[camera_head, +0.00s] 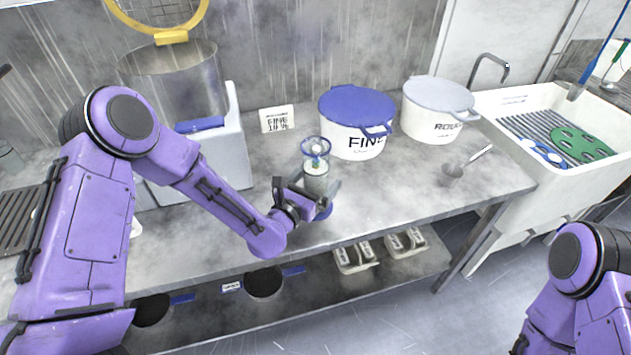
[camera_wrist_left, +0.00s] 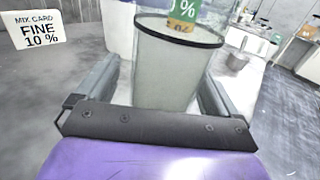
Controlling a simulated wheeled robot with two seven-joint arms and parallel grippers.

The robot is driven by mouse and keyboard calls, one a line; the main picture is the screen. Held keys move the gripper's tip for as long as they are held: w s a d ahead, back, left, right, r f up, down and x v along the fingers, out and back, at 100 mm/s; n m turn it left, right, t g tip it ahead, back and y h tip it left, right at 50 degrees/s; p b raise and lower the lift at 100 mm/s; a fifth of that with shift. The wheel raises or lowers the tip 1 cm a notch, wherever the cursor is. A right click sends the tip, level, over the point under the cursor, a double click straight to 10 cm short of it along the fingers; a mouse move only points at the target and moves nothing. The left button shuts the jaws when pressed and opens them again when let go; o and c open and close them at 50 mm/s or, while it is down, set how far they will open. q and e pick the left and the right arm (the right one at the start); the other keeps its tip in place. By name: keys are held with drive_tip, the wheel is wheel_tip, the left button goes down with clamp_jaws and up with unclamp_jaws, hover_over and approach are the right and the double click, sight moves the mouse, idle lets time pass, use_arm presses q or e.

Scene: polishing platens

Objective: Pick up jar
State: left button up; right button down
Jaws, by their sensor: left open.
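A clear cylindrical jar (camera_head: 316,181) with a dark rim stands on the steel bench, with a blue ring shape showing at its upper part in the head view. In the left wrist view the jar (camera_wrist_left: 165,75) fills the middle, grey and translucent, with a green percent label above its rim. My left gripper (camera_head: 308,190) is open, with one finger on each side of the jar. I cannot tell whether either finger touches it.
A FINE 10 % card (camera_head: 277,119) stands behind the jar. A blue-lidded FINE tub (camera_head: 357,142) and a grey-lidded ROUGH tub (camera_head: 430,126) stand to the back right. A steel pot (camera_head: 178,85) is at the left, a sink (camera_head: 595,178) at the right.

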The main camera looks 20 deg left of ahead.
use_arm(q)
drive_tip(key=shift+w+d, duration=0.35)
drive_tip(key=shift+w, duration=0.2)
drive_tip(key=shift+s+r, duration=0.1)
drive_tip(key=shift+c, duration=0.6)
drive_tip(key=c, duration=1.5)
